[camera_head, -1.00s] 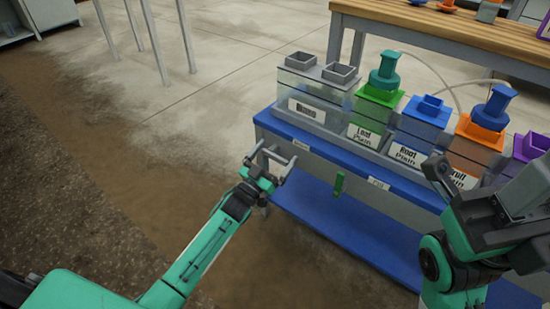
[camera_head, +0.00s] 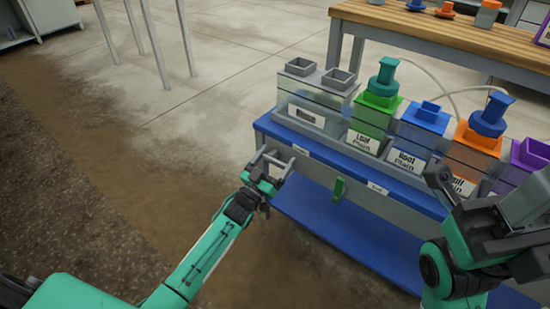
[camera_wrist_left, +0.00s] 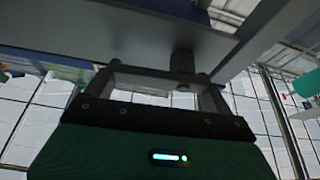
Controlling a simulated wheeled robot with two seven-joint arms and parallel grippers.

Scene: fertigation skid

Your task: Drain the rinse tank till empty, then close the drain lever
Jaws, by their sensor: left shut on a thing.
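The rinse tank (camera_head: 313,102) is the clear, grey-topped box at the left end of the skid, with a white label on its front. I cannot tell its liquid level. My left gripper (camera_head: 279,159) is at the skid's left front corner, below the rinse tank. It is shut on what appears to be the drain lever, which is mostly hidden in the head view. In the left wrist view a dark stub (camera_wrist_left: 182,65) shows between the fingers, under a grey panel.
A green lever (camera_head: 339,188) hangs on the skid front, right of my left gripper. Tanks labelled Leaf (camera_head: 372,122) and Root (camera_head: 420,130), and an orange one (camera_head: 475,140), stand in the row. A wooden table (camera_head: 450,32) is behind. The floor at left is free.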

